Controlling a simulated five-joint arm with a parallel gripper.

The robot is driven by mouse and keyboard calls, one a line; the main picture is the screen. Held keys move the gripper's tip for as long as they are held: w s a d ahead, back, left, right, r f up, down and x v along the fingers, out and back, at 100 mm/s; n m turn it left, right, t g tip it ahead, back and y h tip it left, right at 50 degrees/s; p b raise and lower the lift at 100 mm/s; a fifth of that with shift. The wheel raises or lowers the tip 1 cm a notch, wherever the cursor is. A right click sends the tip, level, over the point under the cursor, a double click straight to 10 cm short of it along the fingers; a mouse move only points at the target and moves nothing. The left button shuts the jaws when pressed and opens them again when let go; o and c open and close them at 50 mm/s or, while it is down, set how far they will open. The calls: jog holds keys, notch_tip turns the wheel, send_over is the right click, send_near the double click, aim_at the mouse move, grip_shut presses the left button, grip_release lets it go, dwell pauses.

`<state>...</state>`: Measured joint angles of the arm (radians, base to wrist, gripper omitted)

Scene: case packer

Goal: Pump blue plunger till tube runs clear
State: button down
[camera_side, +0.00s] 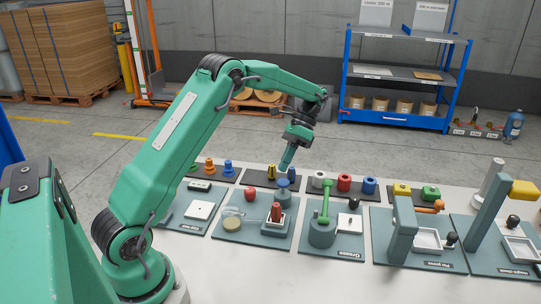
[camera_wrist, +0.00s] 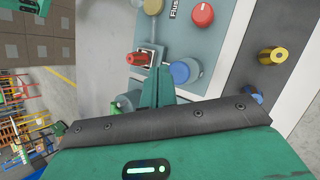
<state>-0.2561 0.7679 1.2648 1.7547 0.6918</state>
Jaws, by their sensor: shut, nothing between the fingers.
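The blue plunger (camera_side: 282,186) stands on a grey-green station plate in the side view, just below my gripper. In the wrist view it is a round blue knob (camera_wrist: 186,70) just beyond and to the right of my fingertips. My gripper (camera_side: 284,170) points steeply down with its fingers shut and empty; the closed green fingers also show in the wrist view (camera_wrist: 158,72). Contact between fingertips and plunger cannot be made out.
A red knob (camera_side: 250,194) and a round beige-filled dish (camera_side: 232,222) are near the plunger. A dark tray behind holds a yellow cone (camera_side: 271,172). A green-levered station (camera_side: 323,205) stands close on the right.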

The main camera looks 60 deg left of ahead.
aim_at(283, 182)
jog(key=shift+f, duration=0.9)
jog(key=shift+d+f, duration=0.15)
jog(key=shift+f, duration=1.55)
dwell(3.6)
jog(key=shift+r, duration=1.7)
jog(key=shift+r, duration=0.15)
